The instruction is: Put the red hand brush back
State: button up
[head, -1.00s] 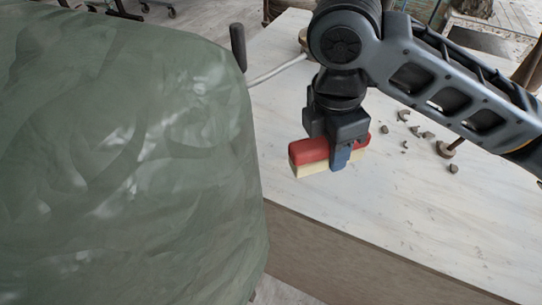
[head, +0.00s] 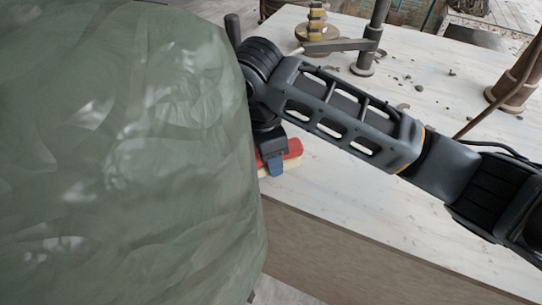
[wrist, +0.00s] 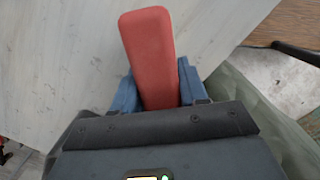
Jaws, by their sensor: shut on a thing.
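The red hand brush (head: 292,153) has a red back and cream bristles on its underside. My gripper (head: 275,166) is shut on it, with blue fingers on either side. In the head view the brush is near the left edge of the pale bench top (head: 350,200), and its left end is hidden behind the green sheet. I cannot tell whether the bristles touch the bench. In the wrist view the brush's red back (wrist: 148,50) points away from my gripper (wrist: 157,88), over the bench. No marked place for the brush is clear.
A bulky thing under a green sheet (head: 120,150) fills the left, close beside my gripper. A metal post on a round base (head: 364,66) and a brown stand (head: 512,92) are farther back. Small clay crumbs lie between them. The bench's near right is clear.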

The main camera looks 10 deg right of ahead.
jog(key=shift+f, duration=0.2)
jog(key=shift+f, duration=0.2)
jog(key=o, duration=1)
jog(key=r, duration=0.4)
jog(key=a+r+p, duration=0.1)
jog(key=r, duration=0.3)
jog(key=r+p, duration=0.1)
jog(key=r, duration=0.3)
jog(key=shift+s+a+r, duration=0.15)
jog(key=shift+a, duration=0.05)
